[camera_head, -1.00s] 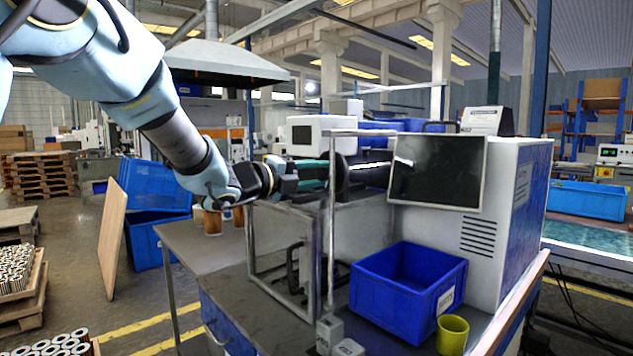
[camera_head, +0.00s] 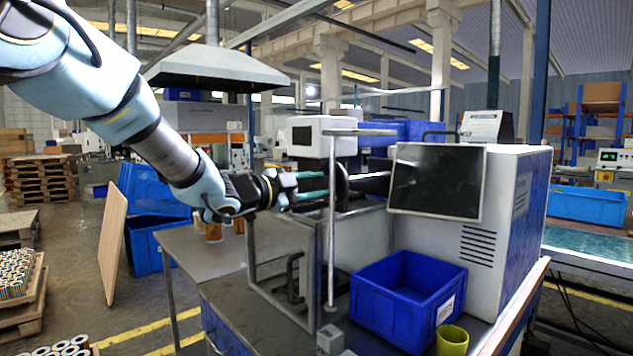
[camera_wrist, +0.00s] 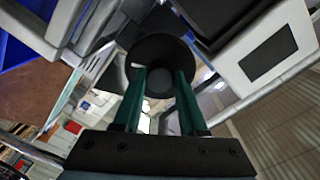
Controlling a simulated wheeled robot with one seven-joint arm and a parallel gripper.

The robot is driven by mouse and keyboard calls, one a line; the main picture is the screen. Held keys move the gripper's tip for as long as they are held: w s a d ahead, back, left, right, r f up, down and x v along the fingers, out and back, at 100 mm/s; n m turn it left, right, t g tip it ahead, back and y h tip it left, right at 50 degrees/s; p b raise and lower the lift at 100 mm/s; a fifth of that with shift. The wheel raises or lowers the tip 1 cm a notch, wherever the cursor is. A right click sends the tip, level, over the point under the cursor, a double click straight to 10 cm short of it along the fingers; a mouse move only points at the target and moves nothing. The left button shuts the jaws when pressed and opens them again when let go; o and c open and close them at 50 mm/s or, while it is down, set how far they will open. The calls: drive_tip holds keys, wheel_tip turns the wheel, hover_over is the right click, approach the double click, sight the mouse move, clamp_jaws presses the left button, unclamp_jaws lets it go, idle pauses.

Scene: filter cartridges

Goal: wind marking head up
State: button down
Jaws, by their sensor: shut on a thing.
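My gripper (camera_head: 318,190) reaches in from the left, level with the machine's front. Its two green fingers are shut on a round black knob (camera_wrist: 160,52), seen between the fingertips in the wrist view. In the head view the knob (camera_head: 342,185) shows as a dark disc at the fingertips, partly behind a thin upright metal post. A white box with a dark panel (camera_head: 302,136), probably the marking head, sits just above the fingers. It also seems to show in the wrist view (camera_wrist: 268,52) at upper right. The knob's link to the head is hidden.
A monitor (camera_head: 437,182) stands right of the knob on the white machine cabinet (camera_head: 510,240). A metal frame with a post (camera_head: 332,235) stands close below and beside my gripper. A blue bin (camera_head: 400,310) and a yellow-green cup (camera_head: 452,340) stand on the bench below.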

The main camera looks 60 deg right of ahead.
drive_tip(key=shift+n+p, duration=0.65)
drive_tip(key=shift+n, duration=1.25)
drive_tip(key=shift+c, duration=2.2)
unclamp_jaws()
drive_tip(key=shift+f, duration=0.1)
drive_tip(key=b+v, duration=0.3)
drive_tip(key=v, duration=0.7)
drive_tip(key=shift+a, duration=0.35)
drive_tip(key=shift+w, duration=0.15)
